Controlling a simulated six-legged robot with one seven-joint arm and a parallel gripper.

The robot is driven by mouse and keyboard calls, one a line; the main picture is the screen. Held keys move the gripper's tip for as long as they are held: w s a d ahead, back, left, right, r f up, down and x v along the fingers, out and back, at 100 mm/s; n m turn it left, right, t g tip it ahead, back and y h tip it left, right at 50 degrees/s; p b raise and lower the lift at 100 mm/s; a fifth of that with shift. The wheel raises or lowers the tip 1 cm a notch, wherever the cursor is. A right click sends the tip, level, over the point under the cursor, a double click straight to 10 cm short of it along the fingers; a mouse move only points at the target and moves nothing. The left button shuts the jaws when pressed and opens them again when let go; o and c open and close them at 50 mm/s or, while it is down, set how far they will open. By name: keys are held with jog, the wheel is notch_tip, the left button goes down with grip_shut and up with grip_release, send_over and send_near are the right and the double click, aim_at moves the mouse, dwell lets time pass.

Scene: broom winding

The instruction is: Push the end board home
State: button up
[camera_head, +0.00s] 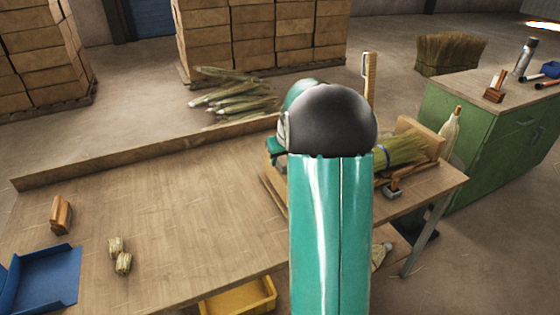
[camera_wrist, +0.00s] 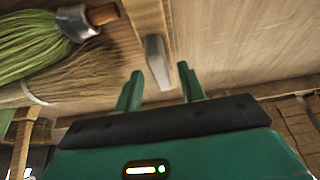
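In the wrist view my gripper (camera_wrist: 161,86) has its two green fingers spread apart, with nothing clamped between them. A grey metal piece (camera_wrist: 157,62) reaches down near the gap between the fingertips; I cannot tell if they touch. It sits by a pale wooden board (camera_wrist: 150,18), which may be the end board. In the head view an upright wooden board (camera_head: 424,137) stands at the right end of the bench, beside a straw bundle with a blue band (camera_head: 402,152). My arm hides the gripper and much of the fixture there.
The bench top (camera_head: 180,220) is mostly clear on the left. It holds a wooden block (camera_head: 61,214), small straw pieces (camera_head: 121,262) and a blue tray (camera_head: 45,283). A green cabinet (camera_head: 470,140) stands right. Green straw (camera_wrist: 35,48) and tan straw (camera_wrist: 80,72) lie left of my fingers.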

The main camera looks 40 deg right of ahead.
jog(key=shift+w+f, duration=0.15)
jog(key=shift+f, duration=0.4)
jog(key=shift+w+d+f, duration=0.1)
jog(key=shift+w+f, duration=0.25)
jog(key=shift+f, duration=0.1)
jog(key=shift+s, duration=0.15)
jog(key=shift+c, duration=0.7)
grip_shut()
jog(key=s+d, duration=0.2)
jog(key=d, duration=0.6)
jog(key=shift+s+d+r, duration=0.15)
jog(key=shift+d, duration=0.15)
